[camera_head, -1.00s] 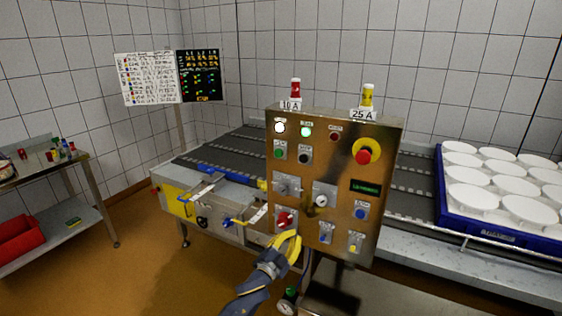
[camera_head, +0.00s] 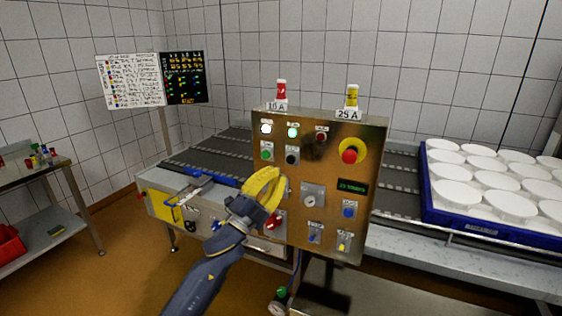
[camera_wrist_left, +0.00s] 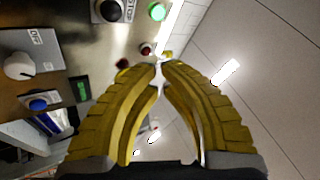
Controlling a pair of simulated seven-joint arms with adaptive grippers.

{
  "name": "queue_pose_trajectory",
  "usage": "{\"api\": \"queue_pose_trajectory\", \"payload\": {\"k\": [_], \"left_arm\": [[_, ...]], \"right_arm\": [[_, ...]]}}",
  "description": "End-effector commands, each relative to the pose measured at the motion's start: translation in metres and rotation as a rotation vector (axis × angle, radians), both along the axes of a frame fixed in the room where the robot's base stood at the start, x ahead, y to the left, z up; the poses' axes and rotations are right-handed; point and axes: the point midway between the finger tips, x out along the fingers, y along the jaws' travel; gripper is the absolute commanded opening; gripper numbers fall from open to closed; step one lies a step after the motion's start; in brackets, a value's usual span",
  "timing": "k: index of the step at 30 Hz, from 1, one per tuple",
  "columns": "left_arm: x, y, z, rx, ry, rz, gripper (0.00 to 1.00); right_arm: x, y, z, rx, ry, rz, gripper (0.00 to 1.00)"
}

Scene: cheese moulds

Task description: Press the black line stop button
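The black button (camera_head: 292,156) sits on the upper part of the steel control panel (camera_head: 375,150), right of a green button (camera_head: 267,152) and below a lit green lamp (camera_head: 293,132). In the left wrist view the black button (camera_wrist_left: 110,10) shows at the top edge, left of the green lamp (camera_wrist_left: 157,12). My left gripper (camera_head: 275,172) has yellow fingers, which meet at their tips in the left wrist view (camera_wrist_left: 158,66) with nothing between them. It is in front of the panel's left side, just below and left of the black button, apparently not touching it. My right gripper is not visible.
A red mushroom button (camera_head: 349,156) on a yellow base is right of the black button. The panel also carries a rotary knob (camera_head: 311,199) and a blue button (camera_head: 348,210). A conveyor runs behind, with a blue crate (camera_head: 480,226) of white moulds at right.

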Motion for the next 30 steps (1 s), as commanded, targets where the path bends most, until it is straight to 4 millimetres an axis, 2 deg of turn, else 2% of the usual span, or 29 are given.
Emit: {"api": "queue_pose_trajectory", "payload": {"k": [16,30], "left_arm": [[0.003,-0.003,0.002,0.001,-0.005,-0.001,0.0],[0.048,-0.023,0.002,0.001,-0.004,-0.002,0.0]], "right_arm": [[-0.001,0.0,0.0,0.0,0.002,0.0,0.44],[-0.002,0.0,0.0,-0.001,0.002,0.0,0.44]]}}
